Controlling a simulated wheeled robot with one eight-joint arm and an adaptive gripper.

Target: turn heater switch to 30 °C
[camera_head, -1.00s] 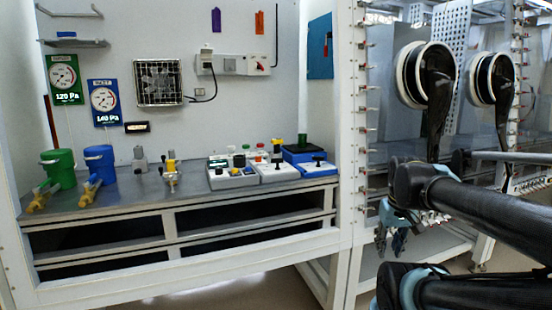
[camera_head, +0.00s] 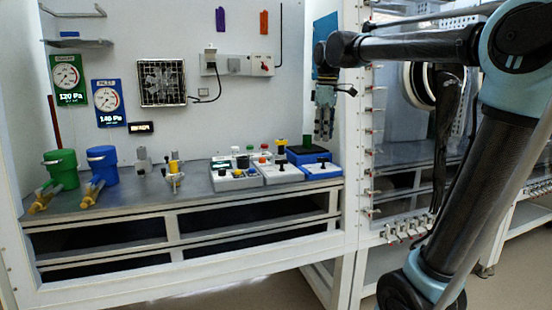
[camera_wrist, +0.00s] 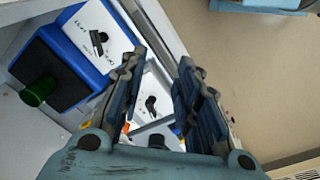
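No readable label marks the heater switch. Candidates are black knobs on white-topped units on the bench. One black knob (camera_wrist: 98,40) is on a white panel with a blue edge (camera_wrist: 75,17), with small marks around it. In the head view this blue-edged unit (camera_head: 322,170) is the rightmost. A second black knob (camera_wrist: 151,105) on a white unit shows between my fingers in the wrist view. My gripper (camera_head: 324,136) hangs fingers-down above the right end of the bench. In the wrist view its two fingers (camera_wrist: 158,65) are apart with nothing between them; it touches no knob.
A blue block with a black top (camera_wrist: 53,67) carries a green cylinder (camera_wrist: 38,91) beside the knob unit. White frame post (camera_head: 353,200) stands right of the bench. Green bucket (camera_head: 61,168) and blue bucket (camera_head: 102,165) stand left. Bench middle holds small yellow valve (camera_head: 174,168).

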